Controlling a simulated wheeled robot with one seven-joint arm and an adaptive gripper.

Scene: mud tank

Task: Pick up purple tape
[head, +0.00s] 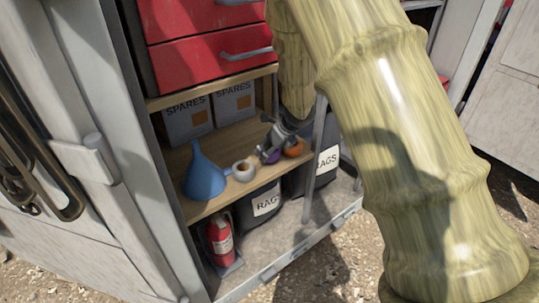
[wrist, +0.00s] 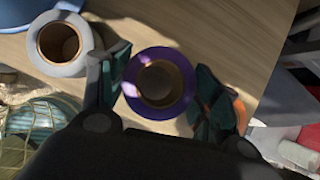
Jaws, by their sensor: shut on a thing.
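The purple tape (wrist: 141,102) is a roll with a brown core, seen from above in the wrist view between the two fingers of my gripper (wrist: 158,92). My gripper is shut on the roll, with a finger at its left and right sides. In the head view, my gripper (head: 270,151) is small and dark over the wooden shelf, and the purple tape (head: 273,156) shows partly between its fingers. I cannot tell whether the roll is touching the shelf or lifted from it.
On the shelf (head: 206,207), a white tape roll (head: 244,171) and blue funnel (head: 204,178) lie left of the purple roll. An orange roll (head: 293,149) lies close on its right. Grey SPARES boxes (head: 187,117) stand behind. A cabinet post (head: 315,160) stands right.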

